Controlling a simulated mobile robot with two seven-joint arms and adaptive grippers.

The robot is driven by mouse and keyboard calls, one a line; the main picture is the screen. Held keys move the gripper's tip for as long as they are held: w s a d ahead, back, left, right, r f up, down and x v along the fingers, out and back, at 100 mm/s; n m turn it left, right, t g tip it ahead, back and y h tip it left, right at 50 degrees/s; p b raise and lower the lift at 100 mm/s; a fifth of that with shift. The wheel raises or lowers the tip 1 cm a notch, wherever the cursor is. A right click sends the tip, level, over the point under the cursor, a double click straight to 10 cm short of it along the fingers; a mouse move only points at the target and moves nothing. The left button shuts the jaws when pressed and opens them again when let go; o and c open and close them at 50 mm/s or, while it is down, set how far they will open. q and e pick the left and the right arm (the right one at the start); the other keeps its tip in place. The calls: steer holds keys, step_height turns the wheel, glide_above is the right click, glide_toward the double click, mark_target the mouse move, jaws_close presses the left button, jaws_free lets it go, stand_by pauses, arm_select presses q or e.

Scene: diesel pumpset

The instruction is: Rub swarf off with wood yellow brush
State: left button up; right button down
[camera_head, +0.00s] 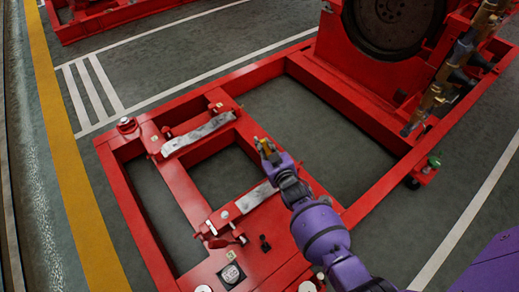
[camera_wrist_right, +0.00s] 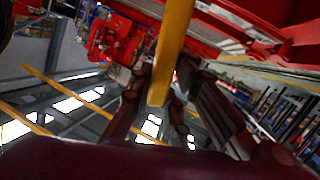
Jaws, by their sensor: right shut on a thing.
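Two grey metal strips lie on the frame: the far one (camera_head: 199,133) and the near one (camera_head: 254,198), partly behind my wrist. Swarf cannot be told apart on them. My left gripper is out of view.
A large dark flywheel on a red engine (camera_head: 394,22) stands at the upper right, with brass pipework (camera_head: 440,92) beside it. Bolts and small clamps stick up from the frame near the strips. Grey floor with white lines lies around it.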

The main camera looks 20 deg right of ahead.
steer(key=w+d+b, duration=0.1)
steer(key=w+d, duration=0.2)
steer(key=d, duration=0.5)
steer(key=shift+d, duration=0.15)
steer(key=shift+f, duration=0.1)
